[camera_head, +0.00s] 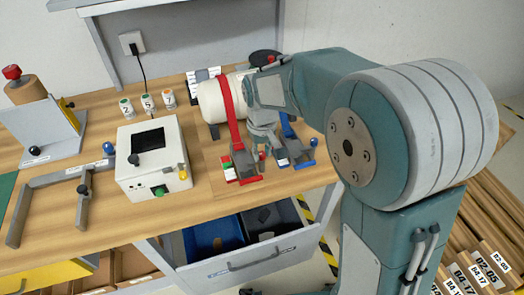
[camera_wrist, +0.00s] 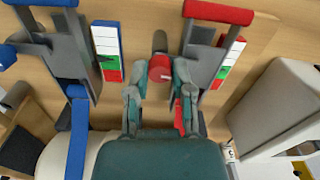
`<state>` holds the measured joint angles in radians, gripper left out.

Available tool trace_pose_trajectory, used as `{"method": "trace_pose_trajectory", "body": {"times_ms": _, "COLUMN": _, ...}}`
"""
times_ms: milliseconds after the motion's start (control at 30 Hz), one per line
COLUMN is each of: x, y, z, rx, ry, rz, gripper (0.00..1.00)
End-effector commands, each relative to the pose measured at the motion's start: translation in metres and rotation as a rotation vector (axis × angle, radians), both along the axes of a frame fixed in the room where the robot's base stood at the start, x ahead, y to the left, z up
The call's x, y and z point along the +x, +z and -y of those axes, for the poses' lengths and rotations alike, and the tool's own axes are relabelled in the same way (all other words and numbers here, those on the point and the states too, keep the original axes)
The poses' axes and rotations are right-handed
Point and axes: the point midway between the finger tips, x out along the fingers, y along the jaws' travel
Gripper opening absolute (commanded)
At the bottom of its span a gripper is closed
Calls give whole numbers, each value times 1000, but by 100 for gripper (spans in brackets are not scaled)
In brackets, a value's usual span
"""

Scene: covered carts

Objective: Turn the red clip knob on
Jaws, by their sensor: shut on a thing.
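The red clip, a grey bracket with a red bar (camera_wrist: 218,12) and a red strap (camera_head: 228,100), stands on the wooden bench. In the wrist view a small red knob (camera_wrist: 160,70) with a dark stem lies beside the clip, between my fingertips. My gripper (camera_wrist: 158,80) is shut on this knob, one finger on each side. In the head view my gripper (camera_head: 262,140) points down between the red and blue clips, and its fingertips are partly hidden. A white, green and red strip (camera_wrist: 232,62) lies beside the red clip.
The blue clip (camera_wrist: 58,45) with its own strip (camera_wrist: 106,50) is close beside my gripper. A white roll (camera_head: 209,101) is under the straps. A white box (camera_head: 151,175) with knobs stands to the left. An open drawer (camera_head: 235,268) juts out below the bench.

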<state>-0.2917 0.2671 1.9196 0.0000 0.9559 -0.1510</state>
Motion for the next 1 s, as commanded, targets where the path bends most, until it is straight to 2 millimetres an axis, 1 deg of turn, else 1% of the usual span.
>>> {"method": "trace_pose_trajectory", "body": {"times_ms": 300, "x": 2, "y": 0, "z": -1, "rx": 2, "ry": 80, "rz": 7, "gripper": 0}}
{"method": "trace_pose_trajectory", "body": {"times_ms": 733, "x": 2, "y": 0, "z": -1, "rx": 2, "ry": 86, "rz": 7, "gripper": 0}}
{"method": "trace_pose_trajectory", "body": {"times_ms": 767, "x": 2, "y": 0, "z": -1, "rx": 2, "ry": 86, "rz": 7, "gripper": 44}}
{"method": "trace_pose_trajectory", "body": {"times_ms": 800, "x": 2, "y": 0, "z": -1, "rx": 2, "ry": 86, "rz": 7, "gripper": 61}}
{"method": "trace_pose_trajectory", "body": {"times_ms": 833, "x": 2, "y": 0, "z": -1, "rx": 2, "ry": 85, "rz": 6, "gripper": 65}}
{"method": "trace_pose_trajectory", "body": {"times_ms": 1000, "x": 1, "y": 0, "z": 0, "rx": 1, "ry": 85, "rz": 4, "gripper": 65}}
